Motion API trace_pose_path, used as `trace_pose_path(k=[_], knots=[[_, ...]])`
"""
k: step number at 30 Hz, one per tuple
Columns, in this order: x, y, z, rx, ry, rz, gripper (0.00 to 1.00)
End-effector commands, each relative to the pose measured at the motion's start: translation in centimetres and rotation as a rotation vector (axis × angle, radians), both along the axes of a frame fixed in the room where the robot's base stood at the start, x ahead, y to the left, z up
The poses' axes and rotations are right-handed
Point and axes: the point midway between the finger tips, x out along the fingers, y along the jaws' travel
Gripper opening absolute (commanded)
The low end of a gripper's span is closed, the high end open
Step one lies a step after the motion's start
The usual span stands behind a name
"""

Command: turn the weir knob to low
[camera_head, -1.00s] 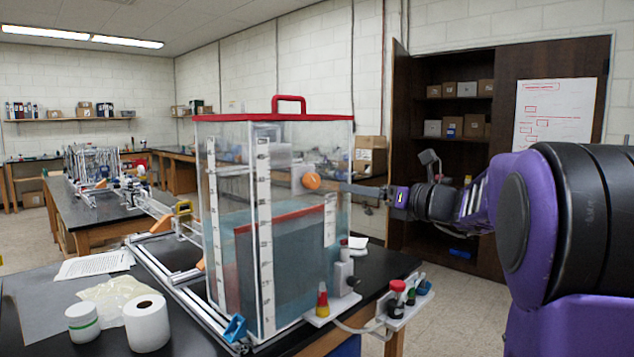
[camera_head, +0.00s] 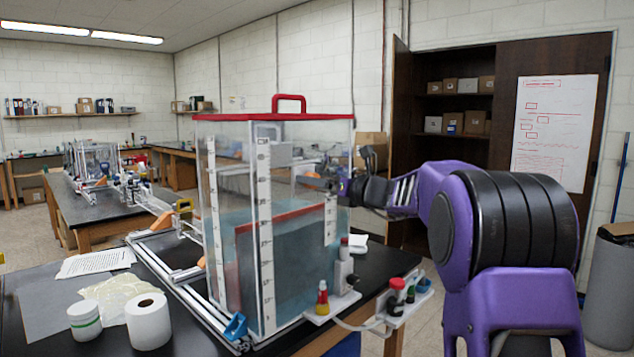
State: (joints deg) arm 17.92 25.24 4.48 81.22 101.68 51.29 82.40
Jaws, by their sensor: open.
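The clear tank (camera_head: 228,185) with a red rim and red lid handle stands on the black bench. Inside it, a dark, red-topped panel (camera_head: 262,262) stands in the water. My gripper (camera_head: 312,182) is at the tank's upper right, seen through or against the clear wall; its jaws are open but small and hard to make out. No orange round piece shows at the gripper now. I cannot tell which part is the weir knob. Near the tank's lower right are a grey fitting with a red top (camera_head: 344,264) and a red-and-yellow piece (camera_head: 322,298).
A paper roll (camera_head: 148,322), a white jar (camera_head: 84,321) and metal rails (camera_head: 185,285) lie left of the tank. A grey bin (camera_head: 610,285) stands at far right.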

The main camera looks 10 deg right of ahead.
Motion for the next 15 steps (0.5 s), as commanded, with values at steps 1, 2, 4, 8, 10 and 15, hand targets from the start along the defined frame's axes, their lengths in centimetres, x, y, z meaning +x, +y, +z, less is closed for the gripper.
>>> trace_pose_path(k=[1,2,4,8,10,15], knots=[[-0.02,-0.01,0.0,0.0,0.0,0.0,0.79],[-0.02,-0.01,0.0,0.0,0.0,0.0,0.77],[-0.02,-0.02,0.0,0.0,0.0,0.0,0.64],[-0.03,-0.02,0.0,0.0,0.0,0.0,0.41],[-0.04,-0.03,0.0,0.0,0.0,0.0,0.28],[-0.04,-0.03,0.0,0.0,0.0,0.0,0.0]])
